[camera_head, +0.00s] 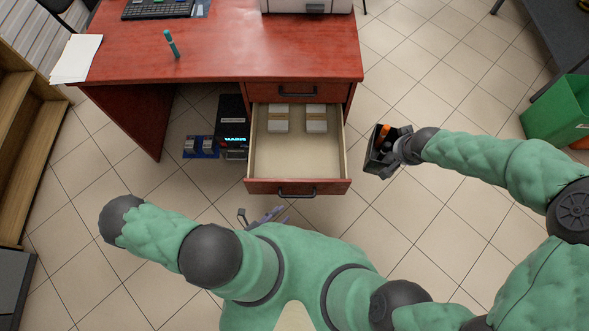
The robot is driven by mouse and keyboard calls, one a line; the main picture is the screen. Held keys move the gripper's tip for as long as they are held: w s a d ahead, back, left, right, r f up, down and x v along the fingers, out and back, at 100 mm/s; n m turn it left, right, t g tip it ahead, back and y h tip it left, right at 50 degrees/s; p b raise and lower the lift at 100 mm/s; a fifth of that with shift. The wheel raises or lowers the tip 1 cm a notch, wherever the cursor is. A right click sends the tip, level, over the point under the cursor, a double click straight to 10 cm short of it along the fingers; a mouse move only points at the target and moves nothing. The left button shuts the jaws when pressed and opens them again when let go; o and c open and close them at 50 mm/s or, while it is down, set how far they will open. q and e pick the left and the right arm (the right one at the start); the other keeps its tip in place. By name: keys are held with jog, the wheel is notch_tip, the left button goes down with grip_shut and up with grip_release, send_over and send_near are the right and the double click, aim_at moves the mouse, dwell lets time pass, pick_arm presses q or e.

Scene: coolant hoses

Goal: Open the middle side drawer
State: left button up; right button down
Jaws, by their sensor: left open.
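The red-brown desk's side unit has a drawer pulled well out, under a closed upper drawer (298,92). This open drawer (290,165) has a pale inside and a dark bar handle (296,192) on its front. Its light box-like items (279,120) sit at the back. My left gripper (262,215) is open, just in front of and below the drawer front, left of the handle and apart from it; my body partly hides it. My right gripper (388,150) is to the right of the drawer, apart from it; its jaws are unclear.
A dark computer case (232,120) stands under the desk beside a blue item (201,147). A teal pen-like item (171,44), paper (76,58) and a keyboard (157,8) are on the desk. A green bin (560,110) is at right.

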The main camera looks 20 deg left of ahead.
pick_arm(q)
jog(key=shift+v, duration=1.45)
